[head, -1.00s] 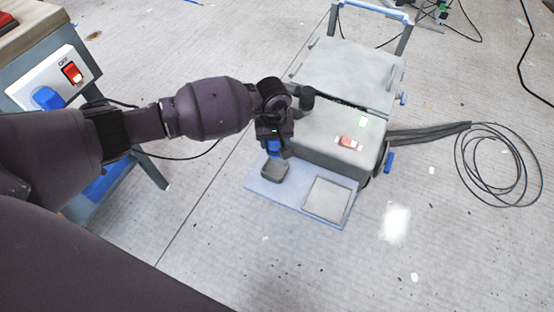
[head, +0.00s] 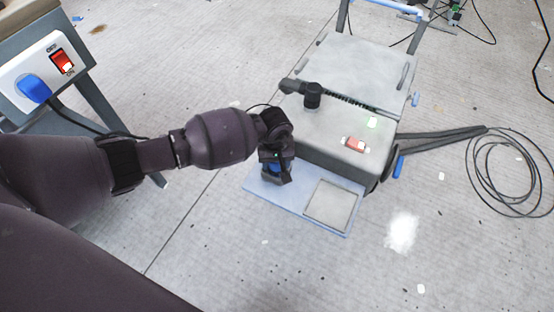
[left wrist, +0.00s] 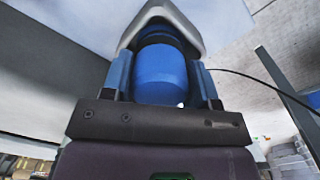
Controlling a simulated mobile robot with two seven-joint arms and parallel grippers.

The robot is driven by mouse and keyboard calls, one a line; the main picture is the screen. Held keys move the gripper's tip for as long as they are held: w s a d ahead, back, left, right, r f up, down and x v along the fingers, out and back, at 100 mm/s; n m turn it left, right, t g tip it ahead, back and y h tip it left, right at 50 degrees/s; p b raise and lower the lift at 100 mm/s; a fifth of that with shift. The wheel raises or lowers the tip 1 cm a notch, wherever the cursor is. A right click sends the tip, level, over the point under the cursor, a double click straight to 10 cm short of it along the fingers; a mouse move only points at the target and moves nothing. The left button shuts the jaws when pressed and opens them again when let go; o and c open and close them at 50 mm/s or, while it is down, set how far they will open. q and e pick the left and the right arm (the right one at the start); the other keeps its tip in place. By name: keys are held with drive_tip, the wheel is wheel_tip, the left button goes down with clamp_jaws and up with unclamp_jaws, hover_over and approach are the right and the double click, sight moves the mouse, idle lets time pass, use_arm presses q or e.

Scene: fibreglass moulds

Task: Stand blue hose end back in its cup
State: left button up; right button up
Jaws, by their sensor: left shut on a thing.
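My left gripper (head: 277,174) points down over the left part of the pale blue platform at the front of the grey machine. It is shut on the blue hose end (left wrist: 160,75), which shows as a blue cylinder between the two fingers in the left wrist view. A little blue also shows between the fingers in the head view. The grey cup (left wrist: 168,18) is at the hose end's far end in the left wrist view. I cannot tell how deep the hose end sits in it. In the head view the gripper mostly hides the cup. My right gripper is out of view.
The grey machine (head: 338,135) with a red switch (head: 355,144) and a black hose on top stands right behind the gripper. A pale square pad (head: 329,203) lies on the platform (head: 298,206). A switch panel (head: 43,72) is at left.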

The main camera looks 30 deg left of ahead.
use_arm(q)
drive_tip(key=shift+f, duration=0.1)
drive_tip(key=o, duration=0.8)
drive_tip(key=shift+o, duration=0.2)
drive_tip(key=shift+w+r, duration=0.1)
drive_tip(key=shift+r, duration=0.2)
wheel_tip(320, 180, up, 11)
drive_tip(key=p, duration=0.3)
drive_tip(key=shift+a+p, duration=0.1)
drive_tip(key=shift+p, duration=0.25)
drive_tip(key=shift+r, duration=0.4)
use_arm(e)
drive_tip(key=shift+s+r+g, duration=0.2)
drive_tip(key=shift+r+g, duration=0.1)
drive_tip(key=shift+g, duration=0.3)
